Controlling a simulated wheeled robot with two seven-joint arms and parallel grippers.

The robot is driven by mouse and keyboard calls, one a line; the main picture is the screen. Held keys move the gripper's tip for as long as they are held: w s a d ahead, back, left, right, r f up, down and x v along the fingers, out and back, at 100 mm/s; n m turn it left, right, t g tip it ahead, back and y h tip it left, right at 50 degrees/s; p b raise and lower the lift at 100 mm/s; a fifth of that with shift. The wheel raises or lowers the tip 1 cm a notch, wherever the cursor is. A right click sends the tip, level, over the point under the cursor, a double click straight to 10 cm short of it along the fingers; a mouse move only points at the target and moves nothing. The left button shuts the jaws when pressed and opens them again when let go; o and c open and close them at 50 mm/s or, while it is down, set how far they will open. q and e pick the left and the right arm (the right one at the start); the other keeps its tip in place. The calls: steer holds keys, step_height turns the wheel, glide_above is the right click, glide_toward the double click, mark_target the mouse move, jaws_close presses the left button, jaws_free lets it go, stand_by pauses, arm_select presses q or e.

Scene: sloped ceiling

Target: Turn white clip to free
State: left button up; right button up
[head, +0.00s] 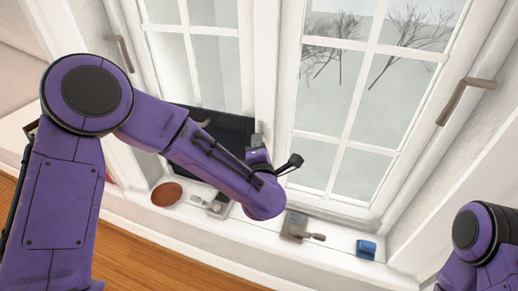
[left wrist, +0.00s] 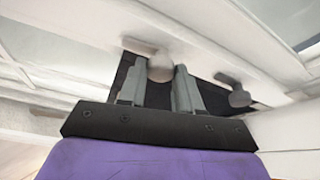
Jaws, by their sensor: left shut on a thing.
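A pale clip with a rounded end (left wrist: 160,68) sits between the two grey fingers of my left gripper (left wrist: 160,82) in the left wrist view. The fingers are shut on it. A second, greyer rounded knob (left wrist: 238,98) shows to the right of the fingers, apart from them. In the head view my left gripper (head: 257,148) is small and partly hidden by its own wrist, at the right edge of a dark panel (head: 235,128). Just above it a light upright piece (head: 259,130) shows. My right gripper is outside the picture; only part of its arm shows.
The window sill (head: 255,231) carries a brown disc (head: 166,194), a grey metal fitting (head: 212,206), another metal fitting (head: 298,227) and a blue object (head: 366,249). A window handle (head: 464,97) sticks out at the right. Window panes stand behind.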

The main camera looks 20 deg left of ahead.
arm_select(q)
steer(key=shift+f+m, duration=0.1)
steer(key=shift+m, duration=0.4)
steer(key=shift+t, duration=0.3)
steer(key=o, duration=1)
steer(key=shift+o, duration=0.2)
steer(key=shift+s+d, duration=0.1)
steer(key=b+v, duration=0.2)
steer(key=v, duration=0.8)
steer(key=shift+s, duration=0.2)
steer(key=shift+d+m, duration=0.15)
steer(key=shift+m, duration=0.15)
